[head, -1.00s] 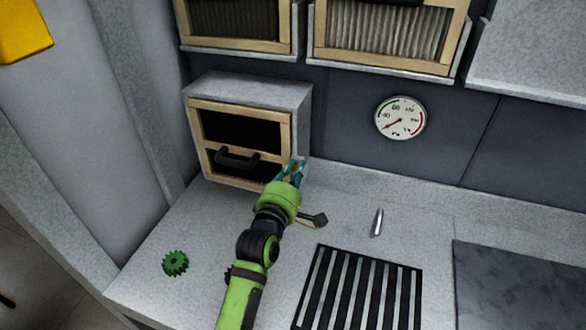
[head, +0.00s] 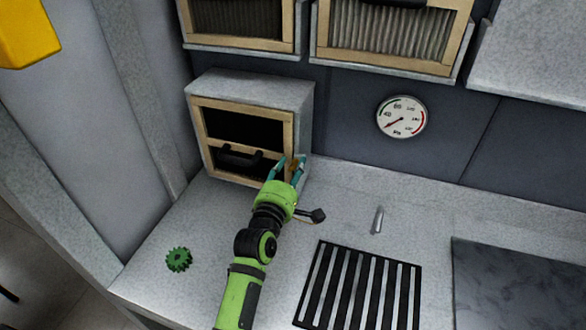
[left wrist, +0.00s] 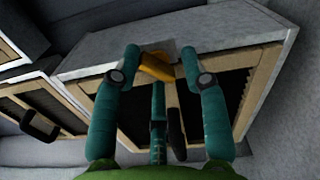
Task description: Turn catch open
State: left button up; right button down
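A small wood-framed box (head: 298,100) with a dark front and a black handle (head: 240,157) stands on the counter. An orange-brown catch (head: 293,169) is at the lower right of its front; in the left wrist view the orange catch (left wrist: 188,64) lies between my teal fingertips. My left gripper (head: 287,164) is open around the catch, its fingers apart on either side. In the left wrist view the gripper (left wrist: 161,62) has its right finger close to the catch; I cannot tell whether it touches. My right gripper is not in view.
A green gear (head: 178,259), a black slatted grille (head: 360,285) and a small metal pin (head: 378,220) are on the counter. A gauge (head: 402,117) is on the back wall. Wood-framed filter boxes (head: 388,35) are above. The counter's front left is mostly free.

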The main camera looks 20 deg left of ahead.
aim_at(293, 168)
pick_arm(q)
jog(key=shift+o, duration=0.8)
jog(key=shift+w, duration=0.1)
jog(key=shift+r, duration=0.1)
jog(key=shift+s+p, duration=0.3)
jog(key=shift+s, duration=0.1)
jog(key=shift+s+p, duration=0.95)
jog(key=shift+s, duration=1.2)
